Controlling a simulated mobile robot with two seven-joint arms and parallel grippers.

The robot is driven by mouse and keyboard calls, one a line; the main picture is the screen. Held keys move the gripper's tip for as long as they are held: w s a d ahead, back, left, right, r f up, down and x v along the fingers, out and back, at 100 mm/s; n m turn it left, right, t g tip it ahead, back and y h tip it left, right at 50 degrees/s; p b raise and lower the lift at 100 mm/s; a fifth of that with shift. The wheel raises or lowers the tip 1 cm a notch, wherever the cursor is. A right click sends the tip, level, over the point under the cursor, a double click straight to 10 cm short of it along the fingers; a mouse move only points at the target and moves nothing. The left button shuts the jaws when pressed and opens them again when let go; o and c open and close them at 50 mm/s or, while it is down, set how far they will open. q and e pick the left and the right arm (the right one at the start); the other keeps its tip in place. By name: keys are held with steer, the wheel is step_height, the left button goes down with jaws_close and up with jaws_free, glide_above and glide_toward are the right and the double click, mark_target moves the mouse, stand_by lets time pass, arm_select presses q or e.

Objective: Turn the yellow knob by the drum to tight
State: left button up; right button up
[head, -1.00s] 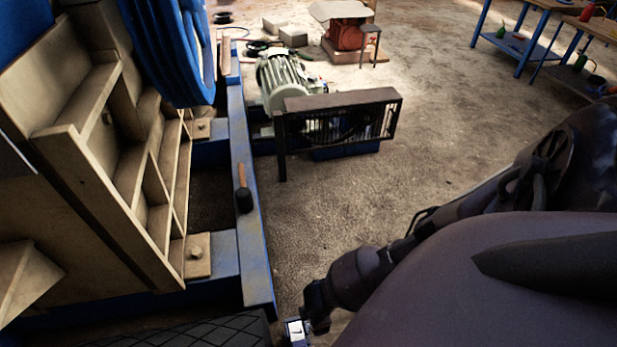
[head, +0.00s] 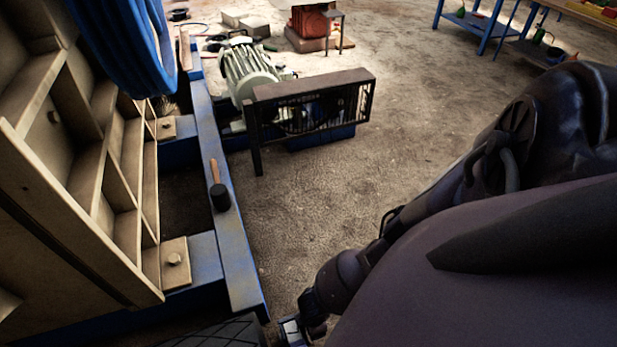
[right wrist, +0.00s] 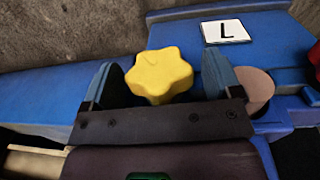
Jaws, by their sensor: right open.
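The yellow knob (right wrist: 160,74), a star-shaped handle, shows in the right wrist view beside a blue beam. My right gripper (right wrist: 158,66) is open, with one finger on each side of the knob. There appears to be a gap between the knob and each finger; contact is not clear. The knob does not show distinctly in the head view. A dark drum with a diamond pattern (head: 222,334) shows at the bottom edge of the head view, close to the end of my right arm. My left gripper is not in view.
A white plate marked L (right wrist: 226,31) lies on the blue surface (right wrist: 185,52). A red part (right wrist: 315,62) shows at the right edge. In the head view, a hammer (head: 219,196) lies on the blue frame (head: 233,240). Open floor (head: 350,170) lies right of the frame.

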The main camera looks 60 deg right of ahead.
stand_by(0.3)
steer(key=c, duration=0.9)
steer(key=shift+f, duration=0.1)
arm_select(q)
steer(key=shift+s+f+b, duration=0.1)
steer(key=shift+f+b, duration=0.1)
steer(key=shift+b, duration=0.25)
arm_select(e)
steer(key=shift+f+g, duration=0.1)
steer(key=shift+g, duration=0.2)
steer(key=shift+g+y+b, duration=0.5)
steer(key=shift+g+y, duration=0.3)
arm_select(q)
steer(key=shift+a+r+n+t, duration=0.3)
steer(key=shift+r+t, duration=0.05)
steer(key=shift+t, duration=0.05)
arm_select(e)
steer(key=shift+w+g+y, duration=0.1)
steer(key=shift+g+y, duration=1)
steer(key=shift+g, duration=0.3)
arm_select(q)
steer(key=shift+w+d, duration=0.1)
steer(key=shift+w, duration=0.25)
arm_select(e)
steer(key=shift+d+g, duration=0.1)
steer(key=shift+g, duration=0.3)
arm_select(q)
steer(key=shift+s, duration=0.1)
